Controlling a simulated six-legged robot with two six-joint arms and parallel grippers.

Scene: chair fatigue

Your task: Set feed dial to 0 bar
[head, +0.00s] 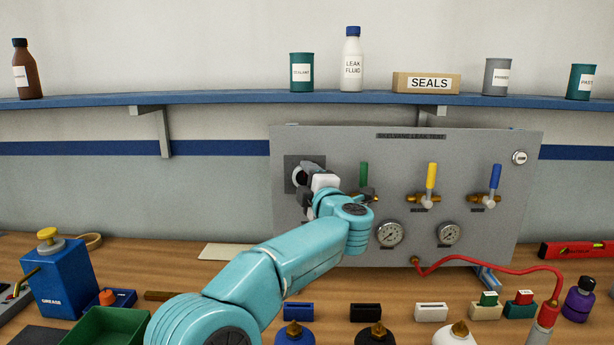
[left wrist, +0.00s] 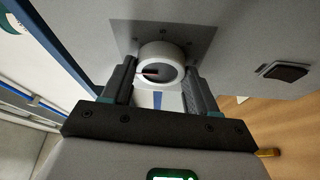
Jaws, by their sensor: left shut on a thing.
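The feed dial, a round white-rimmed knob (head: 298,175), sits on a dark square plate at the left of the grey panel (head: 400,160). In the left wrist view the dial (left wrist: 160,52) shows a grey face with a dark and red pointer mark toward the picture's left. My left gripper (head: 308,182) is at the dial; in the left wrist view its two fingers (left wrist: 160,76) are shut on the dial's sides. My arm and hand hide much of the dial in the head view, and I cannot read its scale. My right gripper is not in view.
Valves with green (head: 363,175), yellow (head: 431,176) and blue (head: 494,177) handles stand right of the dial. Two gauges (head: 389,234) sit below. A red hose (head: 490,266) runs from the panel. Bottles and small blocks crowd the bench front. A shelf (head: 230,98) runs above.

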